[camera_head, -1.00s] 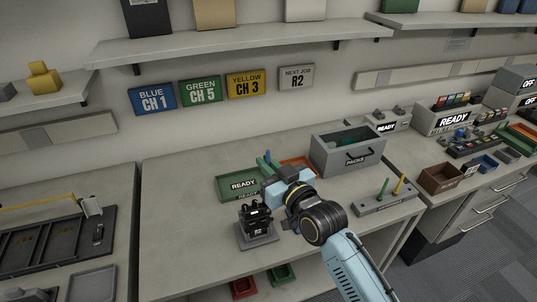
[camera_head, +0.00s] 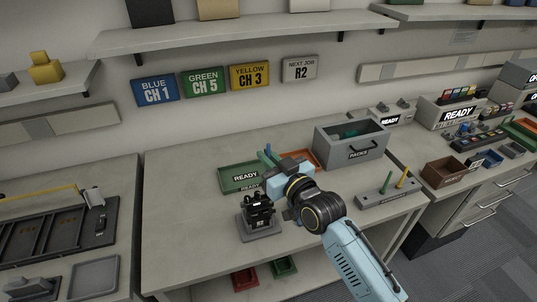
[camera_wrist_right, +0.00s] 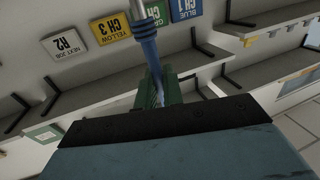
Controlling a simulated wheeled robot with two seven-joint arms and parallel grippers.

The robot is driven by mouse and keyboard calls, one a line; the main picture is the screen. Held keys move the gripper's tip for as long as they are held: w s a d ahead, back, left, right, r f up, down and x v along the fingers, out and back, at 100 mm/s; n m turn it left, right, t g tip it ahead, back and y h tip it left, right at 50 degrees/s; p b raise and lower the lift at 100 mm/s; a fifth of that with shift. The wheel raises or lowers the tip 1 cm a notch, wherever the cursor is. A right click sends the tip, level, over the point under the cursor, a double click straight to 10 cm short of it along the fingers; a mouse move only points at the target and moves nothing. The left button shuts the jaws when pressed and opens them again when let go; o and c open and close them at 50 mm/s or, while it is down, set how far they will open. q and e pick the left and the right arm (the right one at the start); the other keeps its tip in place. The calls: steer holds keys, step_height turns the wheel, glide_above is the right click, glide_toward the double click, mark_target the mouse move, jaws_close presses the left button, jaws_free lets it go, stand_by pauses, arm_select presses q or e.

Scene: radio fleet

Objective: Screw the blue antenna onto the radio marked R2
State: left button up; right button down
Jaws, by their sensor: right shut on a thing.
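The black radio marked R2 (camera_head: 258,208) stands upright on a grey stand (camera_head: 261,231) near the front of the bench. My right gripper (camera_head: 280,164) is above the bench, beyond and to the right of the radio and apart from it. It is shut on the blue antenna (camera_head: 268,150), whose upper part shows past the fingers. In the right wrist view the blue antenna (camera_wrist_right: 148,45) sticks out of the jaws, with a pale metal end at the top edge. My left gripper is not in view.
A green READY tray (camera_head: 229,184) and an orange tray (camera_head: 311,158) lie behind the radio. A grey PACKS bin (camera_head: 350,156) stands at the back right. A grey rack (camera_head: 380,200) holds a green antenna (camera_head: 386,182) and a yellow antenna (camera_head: 402,177). Bench left of the radio is clear.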

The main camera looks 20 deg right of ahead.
steer(key=shift+f+b, duration=0.95)
steer(key=shift+f, duration=0.85)
steer(key=shift+p, duration=0.75)
steer(key=shift+f+b, duration=0.9)
steer(key=shift+f, duration=0.3)
stand_by(0.3)
steer(key=c, duration=1.5)
jaws_free()
steer(key=shift+o, duration=0.2)
steer(key=v, duration=1.3)
steer(key=shift+s, duration=0.2)
steer(key=shift+d, duration=0.1)
